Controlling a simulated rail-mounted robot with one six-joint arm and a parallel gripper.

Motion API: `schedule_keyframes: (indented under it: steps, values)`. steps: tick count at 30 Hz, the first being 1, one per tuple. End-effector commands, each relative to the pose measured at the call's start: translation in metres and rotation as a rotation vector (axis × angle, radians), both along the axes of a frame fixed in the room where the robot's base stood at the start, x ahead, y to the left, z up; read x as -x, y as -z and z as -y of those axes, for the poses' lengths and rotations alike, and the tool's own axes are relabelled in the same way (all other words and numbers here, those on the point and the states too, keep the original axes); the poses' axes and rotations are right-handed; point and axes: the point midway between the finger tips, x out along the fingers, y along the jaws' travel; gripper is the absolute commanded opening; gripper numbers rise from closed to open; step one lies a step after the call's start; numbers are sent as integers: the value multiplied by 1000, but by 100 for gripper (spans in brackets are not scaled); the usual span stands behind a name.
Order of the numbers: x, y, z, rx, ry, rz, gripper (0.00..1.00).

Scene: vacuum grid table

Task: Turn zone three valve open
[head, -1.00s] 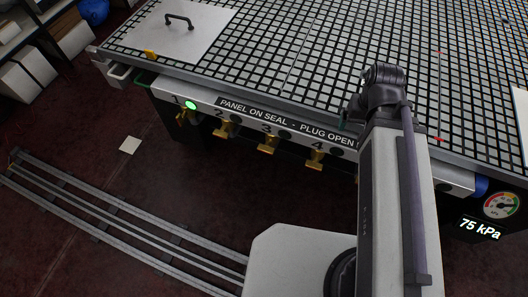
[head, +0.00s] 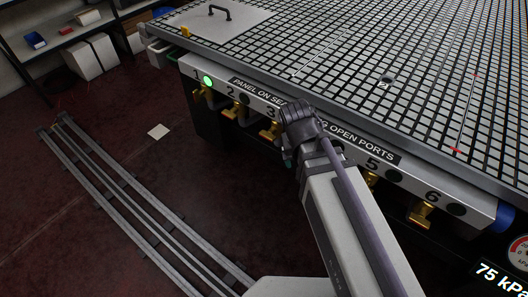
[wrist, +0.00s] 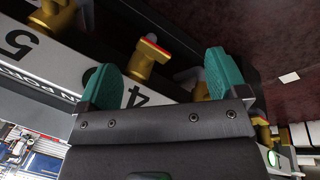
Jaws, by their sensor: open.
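The zone three valve (head: 268,130) is a gold lever valve under the number 3 on the table's front panel. In the head view it shows just left of my wrist. My gripper (head: 289,158) is mostly hidden behind my wrist, in front of the panel between 3 and 5. In the wrist view my gripper (wrist: 162,62) has its two green fingers apart and empty. A gold valve with a red-edged handle (wrist: 150,52) shows beyond the gap, near the number 4. A bit of gold, probably the zone three valve (wrist: 201,90), shows behind the right finger.
Zone one valve (head: 203,92) has a lit green lamp (head: 208,81) above it. Valves two (head: 230,113), five (head: 370,178) and six (head: 421,214) sit along the same panel. The grid table (head: 330,60) overhangs them. Floor rails (head: 125,195) run at left.

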Motion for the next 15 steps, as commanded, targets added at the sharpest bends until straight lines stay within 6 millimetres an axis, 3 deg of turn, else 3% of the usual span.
schedule_keyframes:
  steps: [1, 5, 9, 12, 14, 15]
  values:
    - [-5, 38, -10, 34, -9, 23, 92]
    - [-20, 97, -39, 170, 0, 152, 92]
    - [-45, 155, -86, 341, 70, 475, 92]
    - [-63, 165, -128, 388, 169, 854, 92]
    - [-70, 152, -152, 350, 244, 1116, 92]
    - [-73, 136, -161, 305, 288, 1251, 92]
